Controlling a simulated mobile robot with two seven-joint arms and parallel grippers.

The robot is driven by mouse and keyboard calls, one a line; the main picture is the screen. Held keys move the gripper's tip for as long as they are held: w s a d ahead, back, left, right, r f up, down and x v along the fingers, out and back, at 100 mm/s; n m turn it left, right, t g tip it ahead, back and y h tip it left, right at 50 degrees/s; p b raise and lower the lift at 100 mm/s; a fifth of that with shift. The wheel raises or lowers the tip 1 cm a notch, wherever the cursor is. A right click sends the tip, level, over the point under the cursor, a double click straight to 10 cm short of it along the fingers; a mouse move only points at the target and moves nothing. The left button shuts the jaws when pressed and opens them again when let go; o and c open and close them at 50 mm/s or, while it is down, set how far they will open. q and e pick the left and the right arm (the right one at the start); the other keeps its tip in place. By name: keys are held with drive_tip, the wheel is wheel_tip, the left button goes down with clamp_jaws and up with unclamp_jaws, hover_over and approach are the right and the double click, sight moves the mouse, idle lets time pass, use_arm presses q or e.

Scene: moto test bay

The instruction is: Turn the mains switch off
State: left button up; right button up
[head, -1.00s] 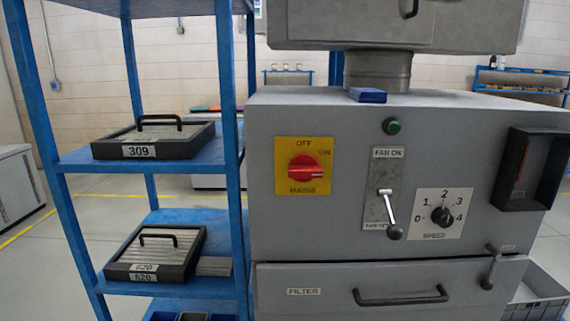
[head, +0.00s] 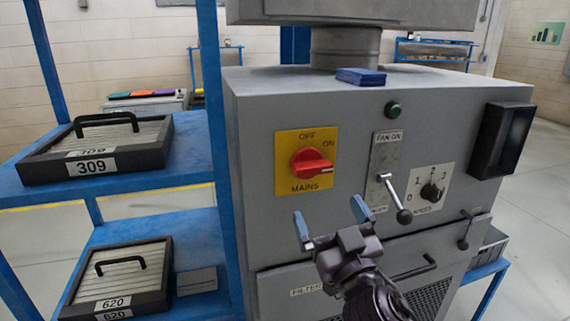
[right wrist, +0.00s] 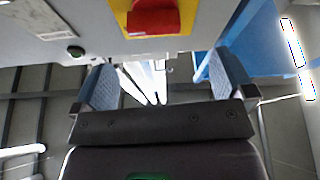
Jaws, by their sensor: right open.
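The mains switch is a red rotary knob (head: 311,163) on a yellow plate (head: 288,180) on the front of a grey machine. Its handle lies roughly level, on the side of the ON label; OFF is printed above it and MAINS below. In the right wrist view the red knob (right wrist: 153,17) shows at the top edge, partly cut off. My right gripper (head: 330,217) is open and empty, just below the yellow plate and apart from the knob. Its two blue fingertips also show in the right wrist view (right wrist: 165,78). My left gripper is out of view.
A fan lever (head: 393,196) and a speed dial (head: 431,192) stick out right of the switch. A blue shelf (head: 190,160) with filter trays 309 (head: 95,152) and 620 (head: 120,272) stands close on the left. A blue box (head: 361,76) lies on the machine top.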

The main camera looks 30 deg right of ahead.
sight(316, 173)
drive_tip(key=shift+m+h, duration=0.4)
drive_tip(key=shift+m, duration=0.5)
drive_tip(key=x, duration=0.2)
drive_tip(key=b+x, duration=0.1)
drive_tip(key=x, duration=0.2)
drive_tip(key=b+x, duration=0.1)
drive_tip(key=x, duration=0.2)
drive_tip(key=shift+d+r, duration=0.15)
drive_tip(key=shift+d, duration=0.2)
drive_tip(key=shift+w+r, duration=0.15)
drive_tip(key=shift+w, duration=0.25)
drive_tip(key=shift+w+d+r, duration=0.1)
drive_tip(key=shift+w+d, duration=0.05)
drive_tip(key=shift+w, duration=0.2)
drive_tip(key=shift+w+d, duration=0.1)
drive_tip(key=shift+w, duration=0.2)
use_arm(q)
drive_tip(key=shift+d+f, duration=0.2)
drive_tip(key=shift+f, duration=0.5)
